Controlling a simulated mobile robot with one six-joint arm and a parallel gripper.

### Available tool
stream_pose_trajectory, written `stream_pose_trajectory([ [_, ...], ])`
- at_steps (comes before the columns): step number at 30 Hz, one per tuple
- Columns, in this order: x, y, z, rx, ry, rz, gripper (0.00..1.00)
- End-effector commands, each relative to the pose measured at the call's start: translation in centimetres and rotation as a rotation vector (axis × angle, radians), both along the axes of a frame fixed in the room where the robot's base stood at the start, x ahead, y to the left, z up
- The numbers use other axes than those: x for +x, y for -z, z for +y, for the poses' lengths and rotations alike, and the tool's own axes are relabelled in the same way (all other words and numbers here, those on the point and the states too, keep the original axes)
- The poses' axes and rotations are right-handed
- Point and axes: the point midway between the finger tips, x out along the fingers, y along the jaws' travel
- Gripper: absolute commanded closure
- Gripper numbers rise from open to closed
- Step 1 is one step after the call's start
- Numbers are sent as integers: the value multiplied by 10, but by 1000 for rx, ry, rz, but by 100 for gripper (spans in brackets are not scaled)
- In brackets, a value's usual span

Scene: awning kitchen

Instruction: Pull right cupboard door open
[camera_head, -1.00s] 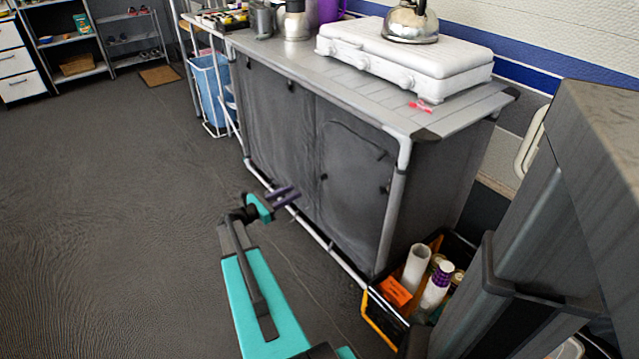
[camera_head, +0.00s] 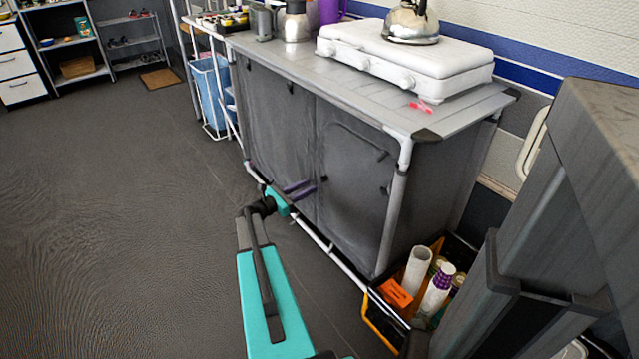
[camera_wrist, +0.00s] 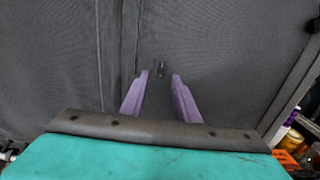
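The right cupboard door (camera_head: 352,215) is a grey fabric panel with a curved seam, and it looks closed. A small dark pull (camera_head: 324,178) sits at its left edge; others show at its right side. My gripper (camera_head: 314,186) has purple fingers pointing at the front near that left pull. In the wrist view my gripper (camera_wrist: 159,76) is open, with a gap between the fingertips. A small dark pull (camera_wrist: 160,68) shows in line with that gap, just ahead of the tips. I cannot tell whether the fingers touch the fabric.
A white stove (camera_head: 405,65) with a kettle (camera_head: 411,22) stands on the counter. A black and yellow crate (camera_head: 380,318) with rolls sits at the cupboard's right end. A white frame rail (camera_head: 325,245) runs low along the front. The floor at left is clear.

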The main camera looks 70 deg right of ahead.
Motion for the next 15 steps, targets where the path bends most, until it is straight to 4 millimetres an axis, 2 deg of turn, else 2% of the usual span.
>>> stream_pose_trajectory([
  [9, -24, 1, -38, -1, 2, 1, 72],
  [15, -33, 0, -51, 0, 1, 1, 72],
])
